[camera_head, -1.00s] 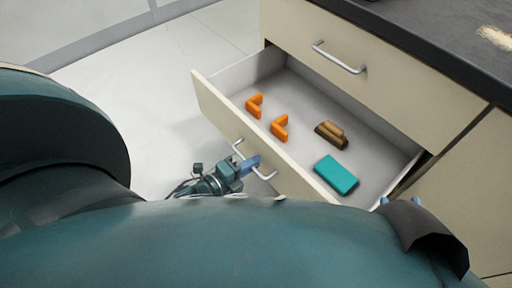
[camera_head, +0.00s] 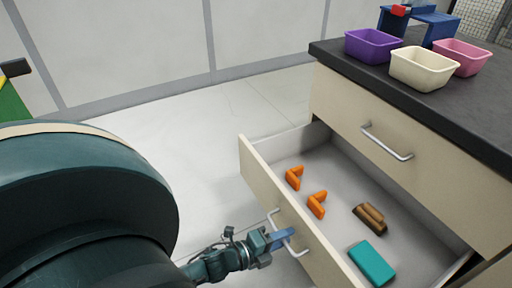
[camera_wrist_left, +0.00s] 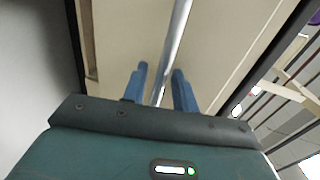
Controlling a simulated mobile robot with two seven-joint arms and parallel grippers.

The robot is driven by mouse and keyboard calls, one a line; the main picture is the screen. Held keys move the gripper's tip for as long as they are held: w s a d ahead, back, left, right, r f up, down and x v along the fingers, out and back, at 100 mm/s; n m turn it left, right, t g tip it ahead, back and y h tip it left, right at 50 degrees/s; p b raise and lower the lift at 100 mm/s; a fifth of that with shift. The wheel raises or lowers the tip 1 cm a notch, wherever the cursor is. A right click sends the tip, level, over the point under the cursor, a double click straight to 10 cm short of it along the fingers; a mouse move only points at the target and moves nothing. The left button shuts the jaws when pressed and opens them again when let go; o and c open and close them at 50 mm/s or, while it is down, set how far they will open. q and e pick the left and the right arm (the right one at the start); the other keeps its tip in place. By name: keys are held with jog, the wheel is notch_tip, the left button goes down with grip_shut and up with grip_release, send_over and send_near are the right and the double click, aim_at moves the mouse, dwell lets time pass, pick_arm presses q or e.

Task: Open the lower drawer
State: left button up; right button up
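The lower drawer (camera_head: 262,180) of the cream cabinet stands pulled well out in the head view, with its inside showing. Its silver handle (camera_head: 273,216) is on the drawer front and also shows as a bar in the left wrist view (camera_wrist_left: 178,35). My left gripper (camera_head: 284,236) is at this handle. In the left wrist view its two blue fingers (camera_wrist_left: 160,80) are on either side of the bar, with a visible gap between them, so it looks open around the handle. My right gripper is not in view.
The drawer holds two orange angle pieces (camera_head: 316,205), a brown block (camera_head: 369,218) and a teal block (camera_head: 372,263). The upper drawer (camera_head: 340,105) is shut. Purple (camera_head: 372,47), cream (camera_head: 422,70) and pink (camera_head: 463,57) bins stand on the dark countertop. Floor left of the drawer is clear.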

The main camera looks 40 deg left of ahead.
pick_arm(q)
jog(key=p+v, duration=0.2)
jog(key=v, duration=1.1)
jog(key=shift+p, duration=0.4)
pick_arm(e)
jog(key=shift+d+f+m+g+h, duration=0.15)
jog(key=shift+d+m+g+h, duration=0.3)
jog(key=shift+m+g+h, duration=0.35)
